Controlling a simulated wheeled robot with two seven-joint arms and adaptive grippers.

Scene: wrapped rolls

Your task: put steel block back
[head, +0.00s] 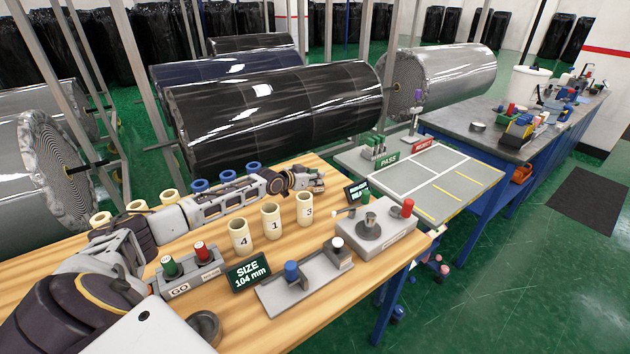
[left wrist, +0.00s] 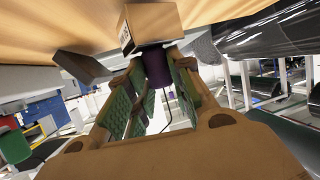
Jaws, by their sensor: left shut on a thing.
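My left gripper (head: 312,178) reaches across the table from the left, behind the numbered cream cups. In the left wrist view its green-padded fingers (left wrist: 157,82) are shut on a dark purple grip (left wrist: 156,64). A pale box-shaped block (left wrist: 150,24) with small markings sits at the end of this grip, close to the wooden surface; I take it for the steel block. I cannot tell whether it touches the wood. In the head view the block is not clearly made out at the gripper. My right gripper is not in view.
Cups marked 4 (head: 240,238), 1 (head: 271,222) and 3 (head: 305,209) stand before my left arm. A grey gauge fixture (head: 375,235), a slide fixture (head: 305,282) and a SIZE display (head: 247,274) are nearby. The PASS/REJECT table (head: 440,190) is right, mostly clear.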

